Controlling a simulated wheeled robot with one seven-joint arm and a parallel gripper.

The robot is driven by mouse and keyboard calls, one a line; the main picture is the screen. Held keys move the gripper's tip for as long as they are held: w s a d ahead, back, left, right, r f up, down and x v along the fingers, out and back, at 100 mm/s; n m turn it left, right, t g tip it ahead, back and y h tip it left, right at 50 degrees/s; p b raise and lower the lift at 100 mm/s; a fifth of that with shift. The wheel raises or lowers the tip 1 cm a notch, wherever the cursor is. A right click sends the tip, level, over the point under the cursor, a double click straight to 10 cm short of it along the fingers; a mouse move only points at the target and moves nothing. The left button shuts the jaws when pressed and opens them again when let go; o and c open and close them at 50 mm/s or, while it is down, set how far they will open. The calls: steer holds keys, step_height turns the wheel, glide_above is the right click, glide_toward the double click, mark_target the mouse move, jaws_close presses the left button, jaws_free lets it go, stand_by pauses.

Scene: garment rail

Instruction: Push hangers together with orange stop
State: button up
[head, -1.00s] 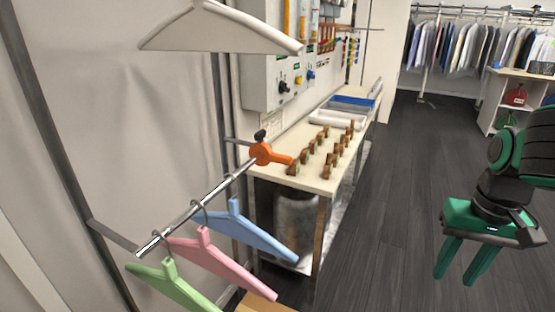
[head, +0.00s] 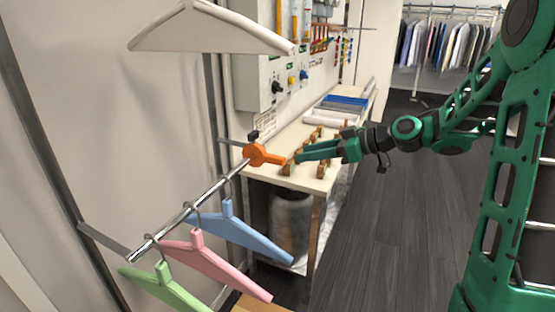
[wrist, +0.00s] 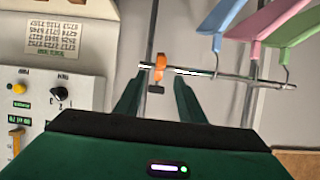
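The orange stop (head: 256,153), with a black knob on top, sits on the metal rail (head: 190,206) near its far end. Its orange handle points right, towards my gripper (head: 299,156). The blue hanger (head: 240,235), pink hanger (head: 212,262) and green hanger (head: 160,288) hang spaced apart on the near part of the rail. In the wrist view my gripper (wrist: 160,80) is open, its fingers either side of the orange stop (wrist: 160,64) in the picture. I cannot tell whether the fingertips touch the handle. The blue hanger (wrist: 226,20) is nearest the stop there.
A bench (head: 318,183) with several small wooden blocks stands behind the stop, below my gripper. A control panel (head: 262,85) is on the wall. A white hanger (head: 205,30) hangs above the rail. Floor (head: 375,240) to the right is clear.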

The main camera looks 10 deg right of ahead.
mark_target(280, 157)
steer(key=x, duration=1)
steer(key=shift+w+a, duration=0.25)
steer(key=shift+a, duration=0.1)
jaws_close()
